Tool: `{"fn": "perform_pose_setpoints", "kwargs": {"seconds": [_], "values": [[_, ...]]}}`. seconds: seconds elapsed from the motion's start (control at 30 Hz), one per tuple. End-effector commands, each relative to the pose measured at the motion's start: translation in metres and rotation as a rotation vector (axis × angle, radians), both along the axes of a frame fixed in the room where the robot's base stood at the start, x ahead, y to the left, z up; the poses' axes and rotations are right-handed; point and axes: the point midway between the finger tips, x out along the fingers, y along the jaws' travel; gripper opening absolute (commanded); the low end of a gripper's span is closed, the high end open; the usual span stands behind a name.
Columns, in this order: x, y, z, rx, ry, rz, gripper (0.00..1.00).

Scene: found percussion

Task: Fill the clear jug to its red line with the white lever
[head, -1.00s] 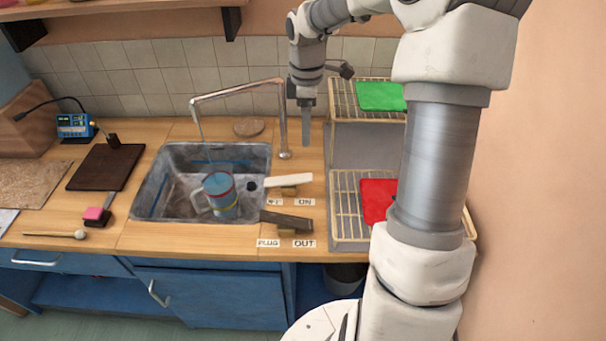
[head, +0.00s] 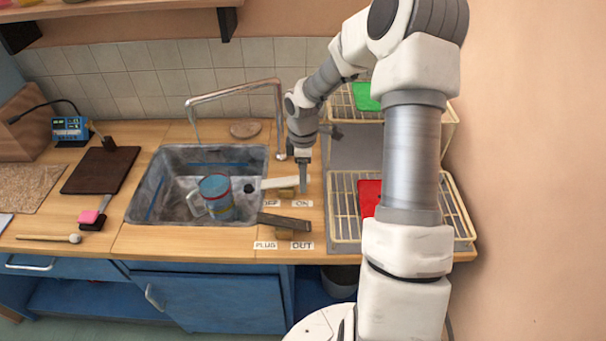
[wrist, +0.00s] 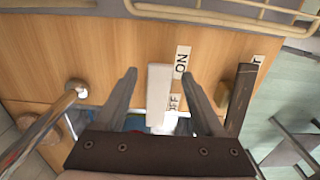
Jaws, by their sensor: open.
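The clear jug (head: 217,196) stands in the sink, looking bluish, with a reddish band near its top and a yellow one lower; its water level cannot be told. The white lever (head: 278,183) lies beside the sink's right edge, by the OFF and ON labels. My gripper (head: 304,182) is low over the lever's right end, partly hiding it. In the wrist view my gripper (wrist: 162,88) is open, its fingers on either side of the white lever (wrist: 159,92), with gaps showing on both sides.
A dark lever (head: 285,221) lies nearer the front, by the PLUG and OUT labels (head: 283,245). The metal tap (head: 278,115) arches over the sink (head: 160,195); I cannot tell whether water runs. A wire rack (head: 345,205) with a red cloth stands right.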

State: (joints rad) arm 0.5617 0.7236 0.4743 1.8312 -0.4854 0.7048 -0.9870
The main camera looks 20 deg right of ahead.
Motion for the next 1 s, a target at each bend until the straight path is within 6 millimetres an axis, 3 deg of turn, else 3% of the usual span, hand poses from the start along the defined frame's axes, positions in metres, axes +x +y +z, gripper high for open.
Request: {"fn": "perform_pose_setpoints", "kwargs": {"seconds": [0.2, 0.6, 1.0], "values": [[0.0, -0.0001, 0.0, 0.0, 0.0, 0.0, 0.68], [0.0001, -0.0001, 0.0003, 0.0, 0.0, 0.0, 0.0], [0.0016, 0.0036, 0.0028, -0.075, 0.031, 0.003, 0.0]]}}
